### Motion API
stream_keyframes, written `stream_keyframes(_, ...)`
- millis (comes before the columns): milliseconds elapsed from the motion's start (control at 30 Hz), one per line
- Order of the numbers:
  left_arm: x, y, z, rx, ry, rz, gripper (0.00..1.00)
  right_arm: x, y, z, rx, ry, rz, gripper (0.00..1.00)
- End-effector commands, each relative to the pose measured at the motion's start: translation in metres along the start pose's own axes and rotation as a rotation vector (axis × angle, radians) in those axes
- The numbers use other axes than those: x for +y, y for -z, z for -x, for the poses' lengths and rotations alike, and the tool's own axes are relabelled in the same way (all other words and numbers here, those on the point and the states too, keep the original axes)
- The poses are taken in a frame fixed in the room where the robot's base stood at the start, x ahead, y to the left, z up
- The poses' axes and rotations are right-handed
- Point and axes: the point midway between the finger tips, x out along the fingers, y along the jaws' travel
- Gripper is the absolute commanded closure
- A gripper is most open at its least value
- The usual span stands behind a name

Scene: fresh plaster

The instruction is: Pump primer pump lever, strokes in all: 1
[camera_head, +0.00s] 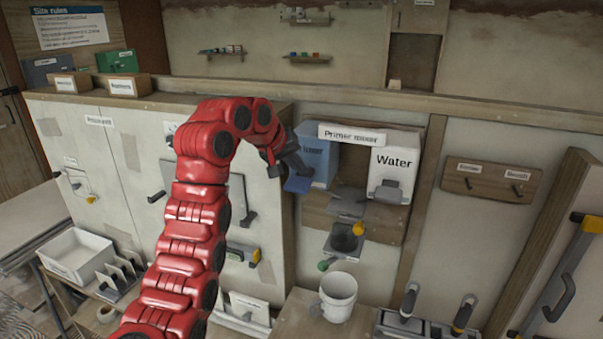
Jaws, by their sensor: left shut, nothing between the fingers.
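A blue dispenser box (318,155), its label partly hidden, hangs on the wall unit under a sign that seems to read "Primer mixer" (352,134). A blue lever-like paddle (298,184) juts from its lower front. My left gripper (287,168), dark, on the red arm, is shut and empty at the box's left front, just above the paddle. I cannot tell whether it touches the paddle. My right gripper is not in view.
A white "Water" dispenser (393,163) with a grey lever (388,192) hangs to the right. A white bucket (338,297) stands on the bench. A cabinet (110,150) stands left.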

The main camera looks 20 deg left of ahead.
Motion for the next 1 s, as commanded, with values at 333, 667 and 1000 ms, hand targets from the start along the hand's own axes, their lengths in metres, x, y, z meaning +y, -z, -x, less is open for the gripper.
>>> stream_keyframes(333, -0.0024, -0.0029, -0.0038, -0.002, 0.0, 0.0, 1.0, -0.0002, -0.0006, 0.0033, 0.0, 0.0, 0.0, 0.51)
stream_keyframes(667, -0.0044, -0.005, -0.0065, -0.002, 0.0, 0.0, 1.0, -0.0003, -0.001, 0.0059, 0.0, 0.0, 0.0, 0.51)
stream_keyframes(1000, -0.0066, -0.0074, -0.0096, -0.003, 0.0, 0.0, 1.0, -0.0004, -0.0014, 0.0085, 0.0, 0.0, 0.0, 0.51)
